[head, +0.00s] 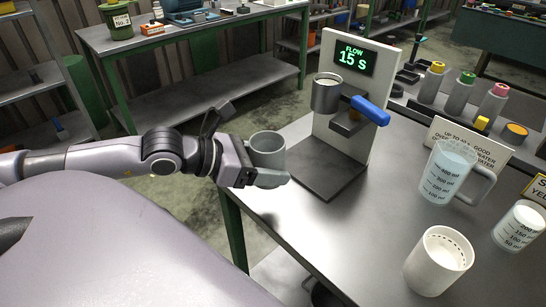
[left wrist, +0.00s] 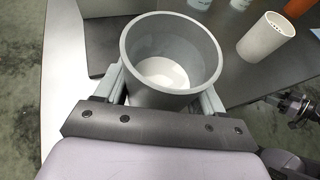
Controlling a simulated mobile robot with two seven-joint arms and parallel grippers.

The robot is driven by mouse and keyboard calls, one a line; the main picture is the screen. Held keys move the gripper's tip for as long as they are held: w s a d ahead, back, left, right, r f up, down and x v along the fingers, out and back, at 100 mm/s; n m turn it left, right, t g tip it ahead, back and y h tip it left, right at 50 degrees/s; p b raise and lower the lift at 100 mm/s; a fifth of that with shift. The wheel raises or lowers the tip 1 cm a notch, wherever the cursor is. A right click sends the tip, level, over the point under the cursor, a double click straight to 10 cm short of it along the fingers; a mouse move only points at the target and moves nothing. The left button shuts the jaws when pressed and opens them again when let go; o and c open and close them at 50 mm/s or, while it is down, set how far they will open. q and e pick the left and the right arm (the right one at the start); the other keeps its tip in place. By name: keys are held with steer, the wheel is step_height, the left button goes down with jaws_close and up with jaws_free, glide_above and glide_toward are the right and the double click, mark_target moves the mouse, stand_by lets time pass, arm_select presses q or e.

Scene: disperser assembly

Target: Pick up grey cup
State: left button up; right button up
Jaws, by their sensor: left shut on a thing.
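The grey cup (head: 267,143) is upright between the fingers of my left gripper (head: 268,178), which is shut on it. In the left wrist view the cup (left wrist: 175,95) fills the middle, with a finger on each side and a pale white area inside at the bottom. In the head view the cup shows over the left edge of the near table, left of the dispenser. I cannot tell its height above the table. A dark mechanical part at the right of the left wrist view, perhaps my right gripper (left wrist: 292,104), is too small to read.
The dispenser (head: 376,95) reads "FLOW 15 S" and has a grey cup-like holder (head: 326,94), a blue handle (head: 370,110) and a dark base plate (head: 322,171). A measuring jug (head: 443,178) and a white cup (head: 438,262) stand to the right. The table's front middle is clear.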

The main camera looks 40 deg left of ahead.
arm_select(q)
steer(key=s, duration=0.2)
steer(key=s+p, duration=0.1)
steer(key=shift+s+a, duration=0.3)
steer(key=shift+s, duration=0.05)
steer(key=shift+w+f, duration=0.1)
stand_by(0.3)
